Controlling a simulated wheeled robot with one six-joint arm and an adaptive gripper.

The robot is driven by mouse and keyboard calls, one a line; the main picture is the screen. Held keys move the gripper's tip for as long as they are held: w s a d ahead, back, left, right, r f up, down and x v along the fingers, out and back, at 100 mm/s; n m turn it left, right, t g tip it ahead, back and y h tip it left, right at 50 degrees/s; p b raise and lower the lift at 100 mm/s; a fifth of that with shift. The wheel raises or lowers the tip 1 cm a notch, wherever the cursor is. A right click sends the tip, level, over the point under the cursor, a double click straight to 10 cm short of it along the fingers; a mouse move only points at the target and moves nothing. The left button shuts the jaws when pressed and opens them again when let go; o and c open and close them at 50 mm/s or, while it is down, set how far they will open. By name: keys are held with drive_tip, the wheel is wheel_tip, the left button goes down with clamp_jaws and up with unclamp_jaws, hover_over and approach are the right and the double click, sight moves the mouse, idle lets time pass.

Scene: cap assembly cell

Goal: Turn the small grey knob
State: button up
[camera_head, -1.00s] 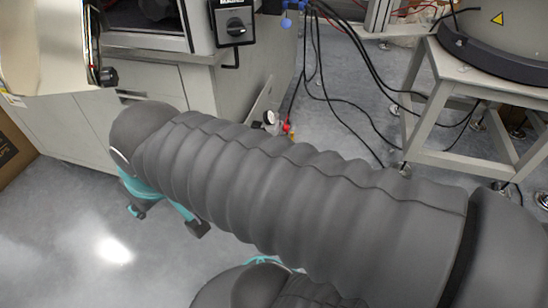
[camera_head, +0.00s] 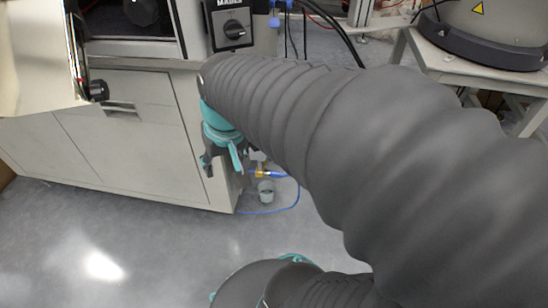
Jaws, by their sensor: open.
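My gripper (camera_head: 221,166), teal with dark fingers, points down in front of the cabinet's right end, open and empty. A small grey round part (camera_head: 266,190) shows low beside the cabinet, just right of and below my gripper, under a brass-coloured fitting with a blue hose. A rotary knob (camera_head: 234,28) sits on a black switch box above my gripper. Which of these two is the small grey knob I cannot tell for sure. My gripper is apart from both in the picture. My arm crosses the right half of the view and hides what lies behind it.
The pale cabinet (camera_head: 130,150) with drawers stands at left. Cables (camera_head: 304,35) hang behind my arm. A grey stand (camera_head: 470,75) carries a large round machine at right. The floor (camera_head: 150,245) in front is clear.

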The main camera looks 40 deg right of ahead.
drive_tip(key=w+d+f+m+g+y, duration=0.25)
drive_tip(key=d+f+m, duration=0.25)
drive_tip(key=d+f, duration=0.45)
drive_tip(key=m+t+y+b, duration=0.1)
drive_tip(key=m+t+y, duration=0.8)
drive_tip(key=m+t, duration=0.65)
approach(271, 162)
drive_tip(key=w+a+m+g, duration=0.2)
drive_tip(key=w+a, duration=0.2)
drive_tip(key=w, duration=0.3)
drive_tip(key=shift+w+r, duration=0.2)
drive_tip(key=shift+r, duration=0.15)
drive_tip(key=shift+a, duration=0.1)
drive_tip(key=shift+m, duration=0.25)
clamp_jaws()
